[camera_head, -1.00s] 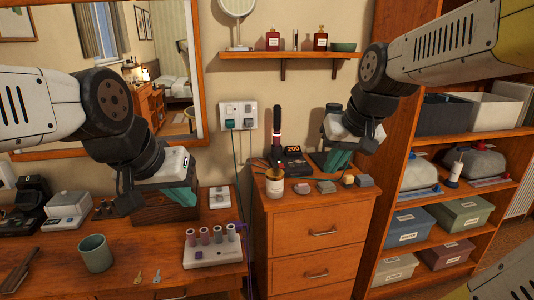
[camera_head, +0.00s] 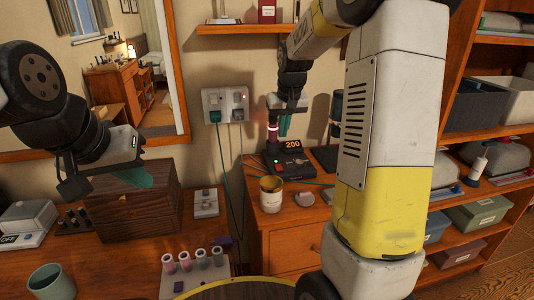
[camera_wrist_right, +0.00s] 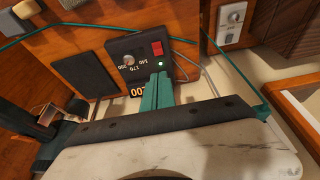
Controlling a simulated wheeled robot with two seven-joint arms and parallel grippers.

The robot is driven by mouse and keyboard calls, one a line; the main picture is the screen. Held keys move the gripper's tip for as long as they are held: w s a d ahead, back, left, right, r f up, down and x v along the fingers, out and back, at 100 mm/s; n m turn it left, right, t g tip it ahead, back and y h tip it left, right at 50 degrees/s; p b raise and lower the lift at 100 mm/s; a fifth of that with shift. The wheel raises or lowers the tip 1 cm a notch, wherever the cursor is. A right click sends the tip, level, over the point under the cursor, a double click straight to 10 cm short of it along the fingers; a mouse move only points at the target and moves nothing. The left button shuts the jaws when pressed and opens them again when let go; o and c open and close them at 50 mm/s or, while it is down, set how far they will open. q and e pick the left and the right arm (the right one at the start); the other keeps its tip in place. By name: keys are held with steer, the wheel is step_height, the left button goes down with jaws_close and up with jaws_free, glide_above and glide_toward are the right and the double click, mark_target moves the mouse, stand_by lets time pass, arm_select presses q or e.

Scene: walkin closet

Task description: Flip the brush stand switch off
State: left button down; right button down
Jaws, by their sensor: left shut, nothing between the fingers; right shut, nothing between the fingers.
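The brush stand (camera_head: 287,167) is a black base on the drawer cabinet with a lit orange "200" display. A dark brush with a glowing red band (camera_head: 273,132) stands upright at its left. In the right wrist view, the stand's face shows a dial (camera_wrist_right: 128,61), a red switch (camera_wrist_right: 157,48) and a lit green light (camera_wrist_right: 160,64). My right gripper (camera_head: 284,132) is shut and empty above the stand; in the wrist view its green fingertips (camera_wrist_right: 160,75) are just short of the green light and switch. Contact cannot be told. My left gripper (camera_head: 145,181) is shut and empty by the wooden box.
A wall socket (camera_head: 226,105) with plugs and cords is behind. A jar (camera_head: 271,194) stands in front of the brush stand. The wooden box (camera_head: 140,208), a rack of small tubes (camera_head: 195,270) and a mug (camera_head: 51,282) are on the left table. My right arm hides part of the shelves.

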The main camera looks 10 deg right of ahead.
mark_target(278, 166)
steer(key=x, duration=1.3)
steer(key=shift+s+f, duration=0.25)
steer(key=shift+f, duration=0.3)
steer(key=shift+w+f, duration=0.1)
steer(key=shift+f, duration=0.2)
